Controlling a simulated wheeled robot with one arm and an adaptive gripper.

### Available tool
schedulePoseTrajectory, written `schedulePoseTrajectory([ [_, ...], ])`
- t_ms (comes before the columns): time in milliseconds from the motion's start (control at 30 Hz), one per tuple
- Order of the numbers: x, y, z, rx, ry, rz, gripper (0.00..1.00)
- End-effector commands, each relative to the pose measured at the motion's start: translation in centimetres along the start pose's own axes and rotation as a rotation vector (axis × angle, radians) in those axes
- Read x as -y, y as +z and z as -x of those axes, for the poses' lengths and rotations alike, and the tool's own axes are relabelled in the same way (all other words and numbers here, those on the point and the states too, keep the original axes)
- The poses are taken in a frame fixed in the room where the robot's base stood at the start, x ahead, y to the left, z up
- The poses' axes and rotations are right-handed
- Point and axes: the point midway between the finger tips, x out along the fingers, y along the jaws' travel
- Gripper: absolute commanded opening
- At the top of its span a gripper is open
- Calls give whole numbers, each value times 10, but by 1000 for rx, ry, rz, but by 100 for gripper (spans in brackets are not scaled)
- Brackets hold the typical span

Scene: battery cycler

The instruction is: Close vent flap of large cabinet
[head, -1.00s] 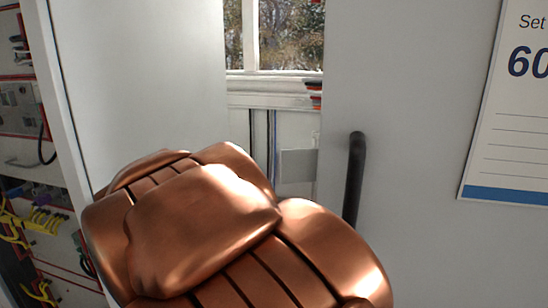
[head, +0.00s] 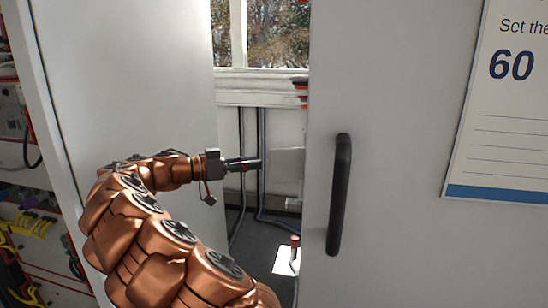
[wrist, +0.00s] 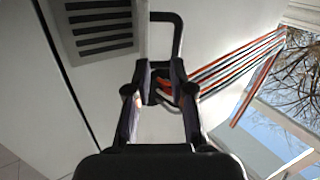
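The large cabinet shows as pale grey panels in the head view, with a black bar handle (head: 340,195) on the right panel (head: 400,240). A slotted vent grille (wrist: 100,28) is at the upper left of the wrist view, beside a black handle (wrist: 178,35). I cannot tell whether a vent flap there is open or shut. My gripper (head: 258,163) is in the gap between the panels in the head view, left of the handle. In the wrist view my gripper (wrist: 161,75) has a narrow gap between its fingertips, apparently empty, with cables showing behind.
Striped red, black and white cables (wrist: 235,62) run to the upper right. A window (head: 265,35) is behind the gap. An equipment rack with yellow cables (head: 35,228) stands at the left. A printed sheet (head: 500,120) is on the right panel.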

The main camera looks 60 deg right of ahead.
Motion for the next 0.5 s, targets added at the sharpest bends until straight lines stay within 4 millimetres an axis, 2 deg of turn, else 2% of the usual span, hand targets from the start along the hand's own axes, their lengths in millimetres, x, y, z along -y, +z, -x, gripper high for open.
schedulePoseTrajectory([
  [100,15,1,0,-40,-7,-61,22],
  [267,22,1,-2,-60,-15,-96,22],
  [500,20,-4,-30,-61,-9,-96,22],
])
